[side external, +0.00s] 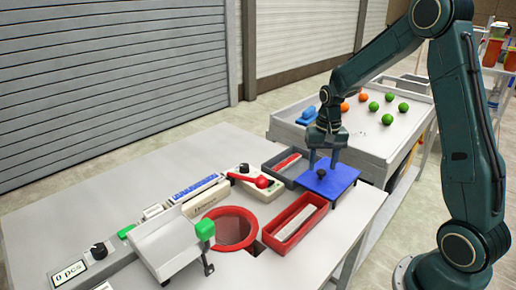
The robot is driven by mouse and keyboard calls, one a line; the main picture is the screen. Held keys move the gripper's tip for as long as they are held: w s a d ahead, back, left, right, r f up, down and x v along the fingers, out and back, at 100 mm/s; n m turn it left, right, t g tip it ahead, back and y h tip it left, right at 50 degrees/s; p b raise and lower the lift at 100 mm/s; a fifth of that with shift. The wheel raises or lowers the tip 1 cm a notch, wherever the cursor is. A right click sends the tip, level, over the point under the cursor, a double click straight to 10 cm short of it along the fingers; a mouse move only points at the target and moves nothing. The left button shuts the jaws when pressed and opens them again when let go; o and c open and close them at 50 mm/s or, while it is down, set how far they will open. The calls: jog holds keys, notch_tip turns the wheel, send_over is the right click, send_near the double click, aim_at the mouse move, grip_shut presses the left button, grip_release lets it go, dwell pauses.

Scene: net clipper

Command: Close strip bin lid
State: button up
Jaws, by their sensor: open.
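A flat blue lid (342,183) with a small dark knob (321,173) lies at the right part of the white table. What is under the lid is hidden, and I cannot tell if it sits fully flat. My gripper (324,163) points down just above the lid, its two fingers apart on either side over the knob. The fingers look empty, and I cannot tell if they touch the lid. An open red bin (318,213) with pale strips inside stands in front of the lid. An open grey bin (272,172) with red strips stands behind and left of it.
A red round hopper (232,226), a white tilted tray (165,245) with a green block, and a red-handled device (255,180) stand to the left. A grey tray table (375,145) with green and orange balls stands behind. The table's left rear is clear.

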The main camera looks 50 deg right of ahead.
jog(key=shift+f, duration=0.95)
grip_shut()
jog(key=shift+w+r, duration=0.15)
jog(key=shift+w, duration=6.9)
jog(key=shift+c, duration=0.2)
grip_release()
jog(key=shift+o, duration=0.2)
